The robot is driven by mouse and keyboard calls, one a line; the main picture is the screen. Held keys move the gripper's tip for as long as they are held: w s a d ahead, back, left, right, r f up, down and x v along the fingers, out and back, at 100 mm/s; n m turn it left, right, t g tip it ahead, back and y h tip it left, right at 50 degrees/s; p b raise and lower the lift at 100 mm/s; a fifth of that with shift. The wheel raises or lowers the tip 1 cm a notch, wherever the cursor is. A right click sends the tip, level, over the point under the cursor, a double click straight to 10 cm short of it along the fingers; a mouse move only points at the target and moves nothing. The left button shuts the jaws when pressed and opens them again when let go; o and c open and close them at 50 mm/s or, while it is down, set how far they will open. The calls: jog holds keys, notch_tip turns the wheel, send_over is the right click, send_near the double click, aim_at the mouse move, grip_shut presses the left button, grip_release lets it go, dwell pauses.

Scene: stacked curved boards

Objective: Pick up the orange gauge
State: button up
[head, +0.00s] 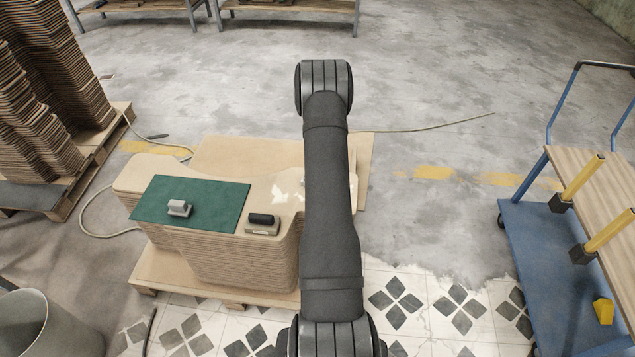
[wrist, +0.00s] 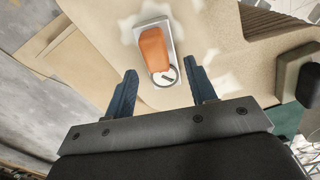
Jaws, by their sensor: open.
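The orange gauge (wrist: 153,47) shows in the wrist view, an orange block on a light grey plate with a small round dial at its near end. It lies on the tan stacked boards (head: 235,262). My gripper (wrist: 161,70) is open, with its two blue fingers apart and nothing held between them. The gauge lies ahead of the fingertips, roughly in line with the gap; its height below them is hard to judge. In the head view my arm hides my gripper and most or all of the gauge.
A green mat (head: 155,200) with a grey metal block (head: 179,208) lies on the boards. A black-handled sanding block (head: 262,223) sits beside it. A blue cart (head: 535,225) stands at right, taller board stacks (head: 60,70) at left, and a bin (head: 35,325) at lower left.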

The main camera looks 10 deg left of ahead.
jog(key=shift+w+a+f, duration=0.1)
jog(key=shift+f, duration=1.4)
jog(key=shift+c, duration=0.2)
grip_shut()
jog(key=shift+r, duration=0.2)
